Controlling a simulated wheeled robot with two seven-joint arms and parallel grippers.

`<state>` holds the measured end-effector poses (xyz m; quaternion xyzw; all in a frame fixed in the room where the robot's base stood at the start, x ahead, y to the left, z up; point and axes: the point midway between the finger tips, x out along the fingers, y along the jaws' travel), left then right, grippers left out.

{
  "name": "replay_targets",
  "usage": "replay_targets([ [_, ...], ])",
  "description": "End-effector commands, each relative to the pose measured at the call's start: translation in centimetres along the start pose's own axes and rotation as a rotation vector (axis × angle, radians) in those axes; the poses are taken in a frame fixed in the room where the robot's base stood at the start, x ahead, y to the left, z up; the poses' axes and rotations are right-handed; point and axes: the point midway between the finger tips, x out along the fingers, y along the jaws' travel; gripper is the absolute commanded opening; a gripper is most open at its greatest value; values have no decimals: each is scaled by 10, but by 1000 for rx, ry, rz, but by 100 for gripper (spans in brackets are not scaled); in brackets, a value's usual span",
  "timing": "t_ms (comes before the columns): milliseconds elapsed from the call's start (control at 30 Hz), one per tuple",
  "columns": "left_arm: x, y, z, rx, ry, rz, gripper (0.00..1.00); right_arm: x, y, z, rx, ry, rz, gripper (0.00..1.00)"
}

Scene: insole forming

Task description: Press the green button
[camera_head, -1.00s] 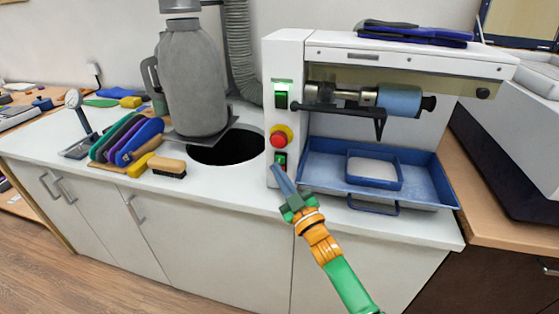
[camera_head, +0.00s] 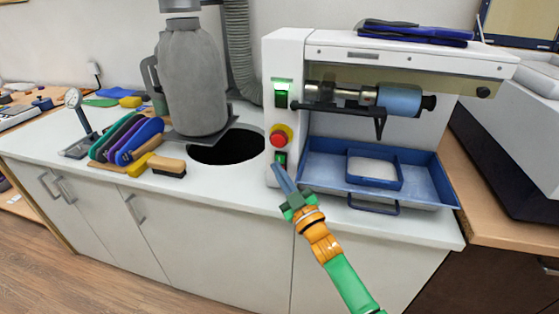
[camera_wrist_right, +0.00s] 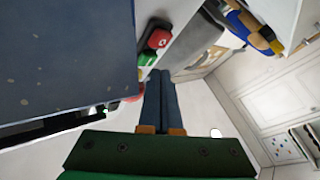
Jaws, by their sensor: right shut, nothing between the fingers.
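A small switch with a green button (camera_head: 281,158) sits low on the front of the white machine (camera_head: 288,56). In the right wrist view the green button (camera_wrist_right: 147,59) lies just beside the fingertips, with a red button (camera_wrist_right: 158,38) next to it. My right gripper (camera_head: 275,167) is shut and empty, its blue fingers pointing up at the lower switch and covering part of it. I cannot tell whether the fingertips touch the button. My left gripper is not in view.
A red knob on a yellow base (camera_head: 279,138) is just above the lower switch, and a green-lit switch (camera_head: 282,96) is higher up. A blue tray (camera_head: 425,178) stands right of the fingers. A brush (camera_head: 167,166) lies on the white counter to the left.

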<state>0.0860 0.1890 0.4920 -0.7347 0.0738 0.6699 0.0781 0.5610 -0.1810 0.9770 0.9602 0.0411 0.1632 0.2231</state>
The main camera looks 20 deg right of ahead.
Motion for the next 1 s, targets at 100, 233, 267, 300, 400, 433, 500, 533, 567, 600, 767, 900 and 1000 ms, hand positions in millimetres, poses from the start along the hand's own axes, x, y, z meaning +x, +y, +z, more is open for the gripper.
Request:
replay_targets([
  [100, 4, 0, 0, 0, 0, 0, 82, 3, 2, 3, -1, 1, 1, 0],
  [233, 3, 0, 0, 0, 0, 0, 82, 4, 3, 2, 0, 0, 1, 0],
  [267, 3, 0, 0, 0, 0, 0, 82, 4, 3, 2, 0, 0, 1, 0],
  [300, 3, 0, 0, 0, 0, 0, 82, 4, 3, 2, 0, 0, 1, 0],
  [400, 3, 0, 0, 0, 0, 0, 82, 4, 3, 2, 0, 0, 0, 0],
  [433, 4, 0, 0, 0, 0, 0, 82, 4, 3, 3, 0, 0, 0, 0],
  [500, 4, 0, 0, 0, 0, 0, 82, 4, 3, 3, 0, 0, 0, 0],
  [533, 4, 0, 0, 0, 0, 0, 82, 4, 3, 3, 0, 0, 0, 0],
  [567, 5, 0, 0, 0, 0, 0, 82, 4, 3, 4, 0, 0, 0, 0],
  [600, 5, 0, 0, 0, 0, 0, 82, 5, 4, 4, 0, 0, 0, 0],
  [767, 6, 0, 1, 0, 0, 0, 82, 6, 4, 5, 0, 0, 0, 0],
  [900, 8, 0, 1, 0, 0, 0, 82, 7, 6, 6, 0, 0, 1, 0],
  [1000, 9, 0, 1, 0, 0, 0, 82, 8, 6, 6, 0, 0, 1, 0],
])
